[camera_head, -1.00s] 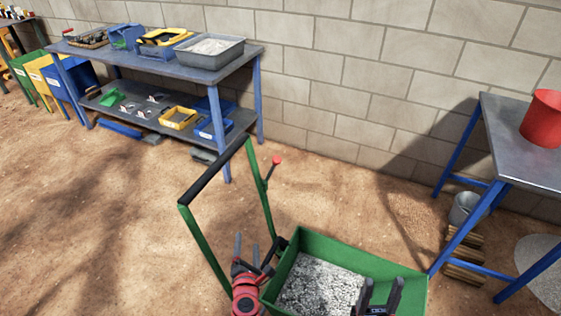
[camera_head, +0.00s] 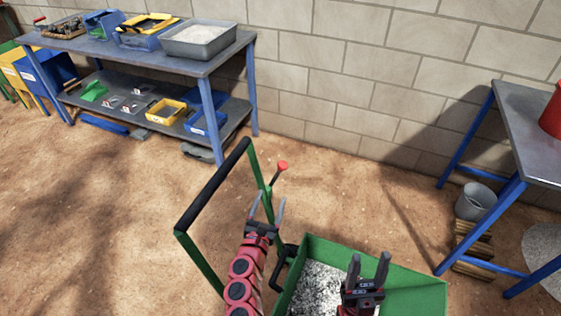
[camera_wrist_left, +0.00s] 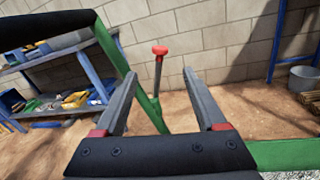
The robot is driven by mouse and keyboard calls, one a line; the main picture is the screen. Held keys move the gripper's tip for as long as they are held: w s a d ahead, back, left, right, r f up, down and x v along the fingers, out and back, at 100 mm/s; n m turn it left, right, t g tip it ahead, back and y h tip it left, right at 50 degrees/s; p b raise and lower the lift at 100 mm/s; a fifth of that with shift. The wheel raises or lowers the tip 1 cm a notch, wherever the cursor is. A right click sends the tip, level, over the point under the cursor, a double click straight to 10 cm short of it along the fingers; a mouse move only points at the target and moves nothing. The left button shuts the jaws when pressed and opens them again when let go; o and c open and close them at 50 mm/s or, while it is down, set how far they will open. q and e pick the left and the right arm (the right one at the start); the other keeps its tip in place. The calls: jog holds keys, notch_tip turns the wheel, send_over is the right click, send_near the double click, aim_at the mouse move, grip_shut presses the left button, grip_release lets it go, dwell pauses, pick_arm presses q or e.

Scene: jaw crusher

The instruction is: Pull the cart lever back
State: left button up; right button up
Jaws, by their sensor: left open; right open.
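The cart lever (camera_head: 276,173) is a thin dark rod with a red knob on top, standing on the cart's green handle frame (camera_head: 255,165). In the left wrist view the lever (camera_wrist_left: 159,67) stands beyond the gap between my fingers, apart from them. My left gripper (camera_head: 267,203) is open and empty, just below and nearer than the knob. It also shows in the left wrist view (camera_wrist_left: 172,95). The cart's green tray (camera_head: 415,290) holds grey gravel (camera_head: 318,288). My right gripper (camera_head: 368,272) is open and empty above the tray. The lever's base is partly hidden.
The cart's black push bar (camera_head: 212,184) slants left of my left gripper. A blue-legged table with bins (camera_head: 165,62) stands at the back left. Another table (camera_head: 525,125) stands right, with a bucket (camera_head: 476,201) beneath. Sandy ground is clear at left.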

aim_at(282, 169)
pick_arm(q)
jog(key=b+x, duration=0.3)
jog(key=x, duration=1)
jog(key=shift+w+d+f, duration=0.1)
jog(key=shift+w, duration=0.3)
jog(key=shift+b+x, duration=0.45)
jog(key=shift+x, duration=0.35)
jog(key=shift+c, duration=0.3)
grip_shut()
